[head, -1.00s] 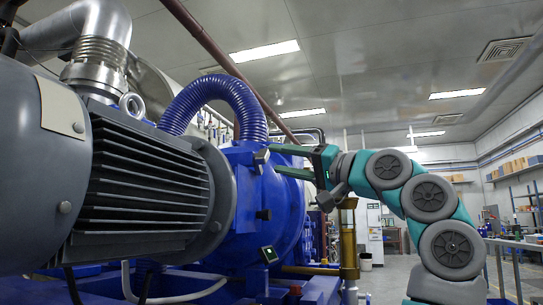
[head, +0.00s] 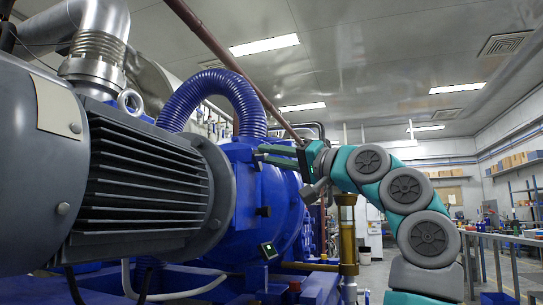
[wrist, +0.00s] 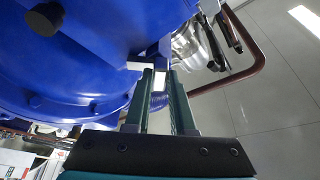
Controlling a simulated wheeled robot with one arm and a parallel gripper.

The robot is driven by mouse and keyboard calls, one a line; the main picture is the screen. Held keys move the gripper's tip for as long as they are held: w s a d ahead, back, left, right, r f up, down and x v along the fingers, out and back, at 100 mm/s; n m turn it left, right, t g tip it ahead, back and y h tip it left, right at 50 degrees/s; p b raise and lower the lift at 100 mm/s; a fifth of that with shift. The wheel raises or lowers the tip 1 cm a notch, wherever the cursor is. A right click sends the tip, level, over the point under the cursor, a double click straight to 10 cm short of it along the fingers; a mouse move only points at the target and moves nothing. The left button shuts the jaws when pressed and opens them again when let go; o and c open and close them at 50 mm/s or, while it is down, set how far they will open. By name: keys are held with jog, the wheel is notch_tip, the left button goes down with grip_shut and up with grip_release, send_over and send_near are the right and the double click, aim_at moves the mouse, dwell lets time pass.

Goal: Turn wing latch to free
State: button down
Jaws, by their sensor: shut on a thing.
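The wing latch shows in the wrist view as a small pale grey piece (wrist: 159,81) between the fingertips, at the edge of the blue housing (wrist: 85,60). In the wrist view my gripper (wrist: 160,75) is shut on the latch, with one finger on each side. I cannot tell the latch's exact angle.
A blue ribbed hose (head: 215,90) arches above the housing. A grey finned motor (head: 145,180) fills the left. A brass-coloured post (head: 347,240) stands below my arm.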

jog(key=shift+n, duration=0.3)
jog(key=shift+w+f+n+g+y+b, duration=0.1)
jog(key=shift+n+g+y+b, duration=0.2)
jog(key=shift+n, duration=0.3)
jog(key=shift+w+f+n+g+y+b, duration=0.15)
jog(key=shift+n+y, duration=0.25)
jog(key=shift+n, duration=0.2)
jog(key=n+g+y+p, duration=0.1)
jog(key=n, duration=0.2)
jog(key=n+g+y+p, duration=0.1)
jog(key=n, duration=0.1)
jog(key=shift+w+r+n, duration=0.1)
jog(key=shift+r+n, duration=0.05)
jog(key=shift+n, duration=0.25)
jog(key=shift+d+n+g+y+p, duration=0.1)
jog(key=shift+n+g+y+p, duration=0.3)
jog(key=shift+n+g+p, duration=0.9)
jog(key=shift+n+t+b, duration=0.25)
jog(key=shift+n+b, duration=0.05)
jog(key=shift+n, duration=0.4)
jog(key=c, duration=0.8)
grip_release()
jog(key=shift+o, duration=0.2)
jog(key=shift+d, duration=0.1)
